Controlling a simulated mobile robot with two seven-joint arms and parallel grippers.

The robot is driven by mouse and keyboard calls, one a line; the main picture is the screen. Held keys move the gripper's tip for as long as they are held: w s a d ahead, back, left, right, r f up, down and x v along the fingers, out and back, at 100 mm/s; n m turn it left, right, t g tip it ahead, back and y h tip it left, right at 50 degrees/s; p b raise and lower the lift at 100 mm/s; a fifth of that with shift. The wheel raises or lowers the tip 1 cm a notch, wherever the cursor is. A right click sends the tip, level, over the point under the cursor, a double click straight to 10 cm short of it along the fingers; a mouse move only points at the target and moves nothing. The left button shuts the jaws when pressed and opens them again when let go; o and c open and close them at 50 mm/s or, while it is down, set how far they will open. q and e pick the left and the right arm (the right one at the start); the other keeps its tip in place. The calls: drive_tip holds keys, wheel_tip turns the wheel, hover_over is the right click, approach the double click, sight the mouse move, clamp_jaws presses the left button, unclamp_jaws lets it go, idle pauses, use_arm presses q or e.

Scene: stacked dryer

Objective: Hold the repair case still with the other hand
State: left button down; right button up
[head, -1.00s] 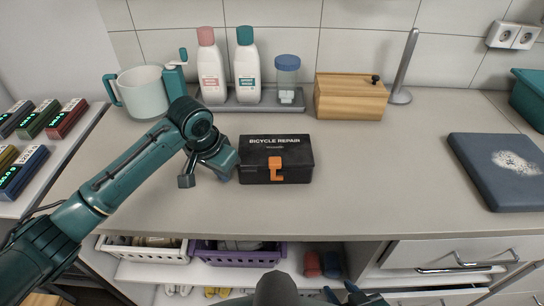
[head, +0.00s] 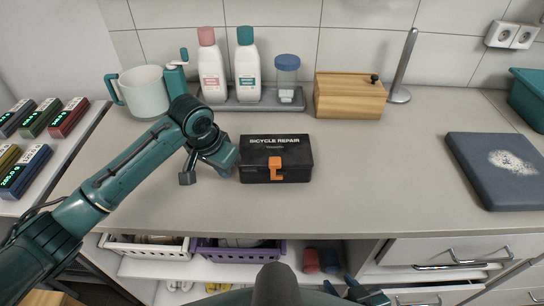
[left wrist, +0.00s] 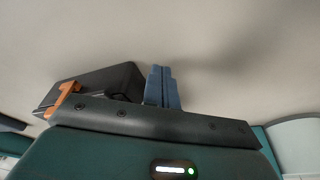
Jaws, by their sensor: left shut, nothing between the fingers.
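The black repair case (head: 262,160), lettered "BICYCLE REPAIR" and with an orange latch, sits closed and upright on the counter. My left gripper (head: 224,172) is at its left side, low near the counter. In the left wrist view, the blue fingers (left wrist: 162,86) are together with nothing between them, right beside the case (left wrist: 98,85). I cannot tell whether they touch it. Part of my right gripper (head: 352,292) shows at the bottom edge of the head view, below the counter front, mostly cut off.
Behind the case stand a tray (head: 240,106) with two bottles and a jar, and a wooden box (head: 350,96). A pitcher (head: 145,92) is at the back left and a dark blue board (head: 495,172) at the right. The counter right of the case is clear.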

idle(0.5)
use_arm(q)
drive_tip(key=shift+d, duration=0.4)
drive_tip(key=shift+d, duration=0.25)
drive_tip(key=shift+d+p, duration=0.35)
drive_tip(key=shift+p, duration=0.05)
drive_tip(key=shift+d, duration=0.6)
idle(0.4)
idle(0.9)
